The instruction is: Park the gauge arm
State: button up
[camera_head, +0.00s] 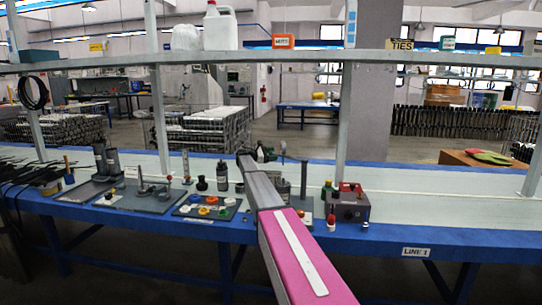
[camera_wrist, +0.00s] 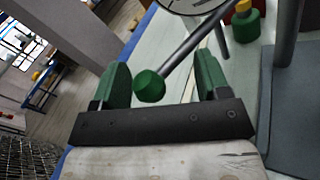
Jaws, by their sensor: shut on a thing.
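The gauge arm (camera_wrist: 180,54) is a thin grey rod with a green ball knob (camera_wrist: 150,87) at its near end, and a round dial (camera_wrist: 193,4) shows partly at the top of the wrist view. My gripper (camera_wrist: 163,83) has its green fingers on either side of the knob and is shut on the gauge arm. The exact contact is hard to see. In the head view my gripper (camera_head: 262,154) is beside the small dial (camera_head: 283,147), left of the upright post (camera_head: 304,180) of the gauge stand. My arm hides part of the stand's base.
A dark red box with knobs (camera_head: 347,204) stands right of the post. A tray of coloured caps (camera_head: 207,207) and a plate with small fixtures (camera_head: 150,195) lie to the left. A green bottle with a yellow neck (camera_wrist: 246,22) is near the post. The bench's right side is clear.

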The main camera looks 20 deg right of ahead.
jog(key=shift+w+d, duration=0.2)
jog(key=shift+d, duration=0.6)
jog(key=a, duration=1.2)
jog(key=shift+a, duration=0.2)
jog(key=shift+s, duration=0.1)
